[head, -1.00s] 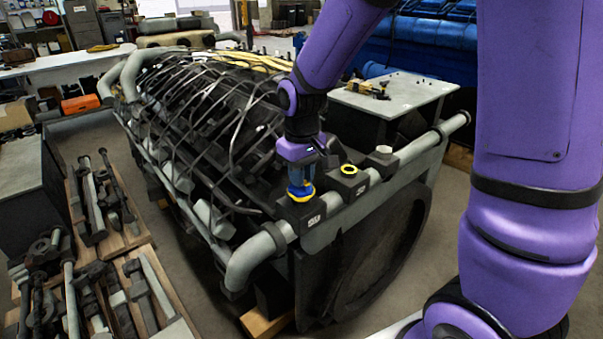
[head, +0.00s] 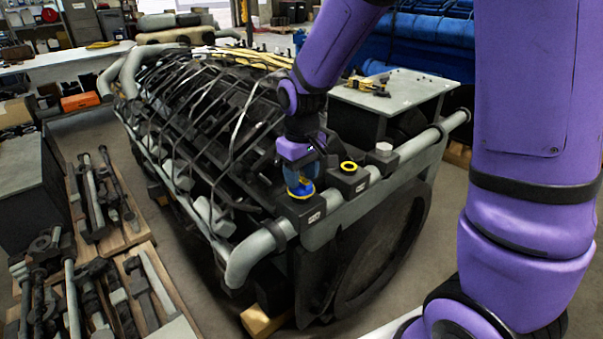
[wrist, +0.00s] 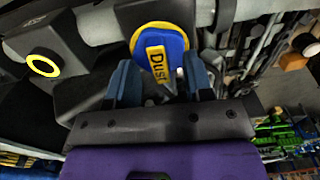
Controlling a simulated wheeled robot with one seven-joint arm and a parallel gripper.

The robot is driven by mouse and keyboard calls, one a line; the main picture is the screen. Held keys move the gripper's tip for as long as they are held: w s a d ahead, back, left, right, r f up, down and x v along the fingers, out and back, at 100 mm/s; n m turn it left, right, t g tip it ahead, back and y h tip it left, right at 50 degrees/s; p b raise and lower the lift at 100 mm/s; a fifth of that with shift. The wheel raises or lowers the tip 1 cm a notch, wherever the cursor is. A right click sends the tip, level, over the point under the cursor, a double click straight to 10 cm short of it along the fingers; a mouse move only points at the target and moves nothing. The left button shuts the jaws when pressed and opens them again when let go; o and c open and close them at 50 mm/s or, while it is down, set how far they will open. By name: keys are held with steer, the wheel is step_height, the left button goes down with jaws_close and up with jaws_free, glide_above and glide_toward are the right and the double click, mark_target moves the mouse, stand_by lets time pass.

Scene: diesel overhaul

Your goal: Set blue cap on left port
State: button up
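The blue cap (wrist: 160,42) has a yellow rim band and a yellow tag lettered "Dust" (wrist: 157,62). In the head view the cap (head: 301,190) is at the top of the left port's black block (head: 303,210). How fully it is seated is hidden. My gripper (head: 305,172) points down just above it. In the wrist view the fingers (wrist: 160,75) stand apart, one each side of the cap, and its round outline shows between and beyond their tips. The fingers look open, very close around the cap.
The middle port (head: 349,168) has a yellow ring, also seen in the wrist view (wrist: 43,65). A third port (head: 384,150) is farther right on the grey pipe (head: 425,143). Dark engine lines (head: 215,120) crowd behind the gripper. Pallets of parts (head: 130,235) lie at left.

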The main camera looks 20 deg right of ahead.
step_height(320, 180, up, 11)
stand_by(0.8)
